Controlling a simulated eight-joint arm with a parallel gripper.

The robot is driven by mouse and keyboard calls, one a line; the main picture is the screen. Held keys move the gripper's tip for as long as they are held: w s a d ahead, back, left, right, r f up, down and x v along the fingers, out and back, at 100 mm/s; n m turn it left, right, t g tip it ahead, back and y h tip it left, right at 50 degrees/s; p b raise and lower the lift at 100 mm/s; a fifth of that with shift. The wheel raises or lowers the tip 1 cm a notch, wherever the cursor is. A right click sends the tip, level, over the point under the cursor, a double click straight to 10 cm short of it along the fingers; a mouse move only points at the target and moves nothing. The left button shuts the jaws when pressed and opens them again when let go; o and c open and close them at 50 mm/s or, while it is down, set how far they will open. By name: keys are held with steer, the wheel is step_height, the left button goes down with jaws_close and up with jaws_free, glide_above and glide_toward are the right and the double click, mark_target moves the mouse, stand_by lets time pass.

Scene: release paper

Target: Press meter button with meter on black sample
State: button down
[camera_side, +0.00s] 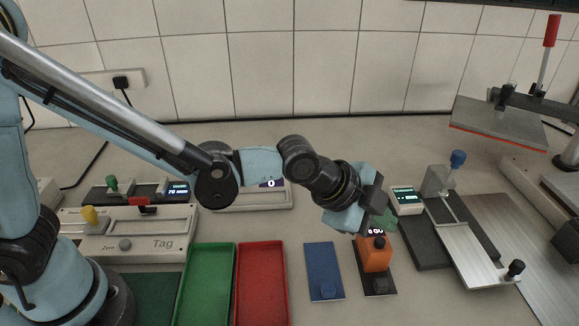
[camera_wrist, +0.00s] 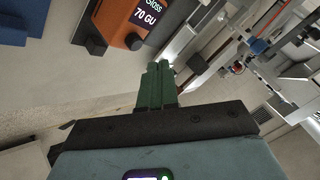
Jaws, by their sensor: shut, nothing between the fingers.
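The orange meter (camera_side: 376,254) stands on the black sample (camera_side: 368,288), a dark plate on the bench right of centre. In the wrist view the meter (camera_wrist: 118,22) is at the top, and its dark screen reads "Gloss 70 GU". My gripper (camera_side: 384,221) is just above the top of the meter and covers part of its screen in the side view. Its green fingers are shut together with nothing between them, and in the wrist view the fingertips (camera_wrist: 158,66) are apart from the meter in the picture.
A blue sample plate (camera_side: 322,265) lies left of the black one. Red (camera_side: 263,248) and green (camera_side: 207,250) trays are further left. A small device with a screen (camera_side: 406,200) and a metal fixture (camera_side: 470,245) stand close on the right. A lever press (camera_side: 500,118) is beyond.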

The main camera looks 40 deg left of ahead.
mark_target(374, 246)
steer(key=shift+r, duration=1.9)
